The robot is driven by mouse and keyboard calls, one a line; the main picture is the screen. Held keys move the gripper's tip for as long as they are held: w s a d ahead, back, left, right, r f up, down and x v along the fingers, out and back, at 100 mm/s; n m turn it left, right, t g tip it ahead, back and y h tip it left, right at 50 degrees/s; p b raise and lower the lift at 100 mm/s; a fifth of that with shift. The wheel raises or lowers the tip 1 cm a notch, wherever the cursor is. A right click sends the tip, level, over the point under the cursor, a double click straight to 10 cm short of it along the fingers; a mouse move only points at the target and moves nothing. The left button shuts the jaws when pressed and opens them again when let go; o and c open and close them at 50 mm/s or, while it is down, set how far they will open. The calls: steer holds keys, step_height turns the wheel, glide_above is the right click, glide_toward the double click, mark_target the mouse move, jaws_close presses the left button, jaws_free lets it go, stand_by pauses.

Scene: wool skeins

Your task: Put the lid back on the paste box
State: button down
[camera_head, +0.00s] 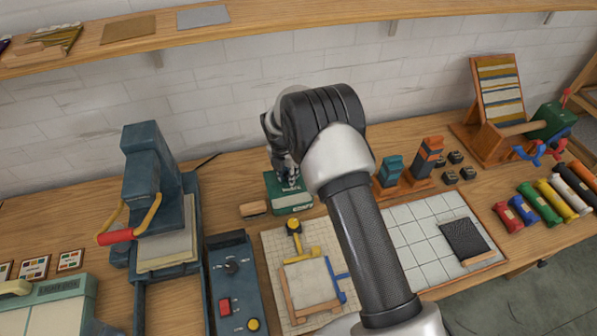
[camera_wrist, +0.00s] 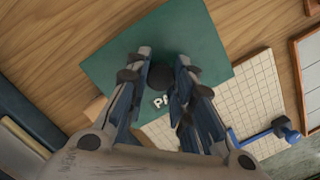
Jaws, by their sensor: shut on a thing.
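The green paste box (camera_head: 292,208) stands on the bench below my gripper, with pale lettering on its front. The green lid (camera_wrist: 200,35) fills the upper middle of the wrist view as a flat square with a dark round knob (camera_wrist: 161,76) and part of some white lettering. My gripper (camera_wrist: 160,82) points down at it, its fingers closed around the knob. In the head view my gripper (camera_head: 287,182) is right over the box. The lid looks level with the box top, but I cannot tell whether it rests on it or is slightly above.
A wooden block (camera_head: 254,209) lies left of the box. A gridded board (camera_head: 271,250) with a yellow tool and a blue tool is in front. A control panel (camera_head: 232,285) and press (camera_head: 155,190) stand left. Wooden holders (camera_head: 398,188) stand right.

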steer(key=shift+d+f+b, duration=0.15)
steer(key=shift+f+b, duration=0.2)
steer(key=shift+f, duration=0.3)
steer(key=shift+f+b, duration=1.6)
steer(key=shift+f, duration=0.95)
steer(key=shift+f+b, duration=0.15)
steer(key=shift+b, duration=0.3)
steer(key=c, duration=1.3)
jaws_free()
steer(key=o, duration=0.5)
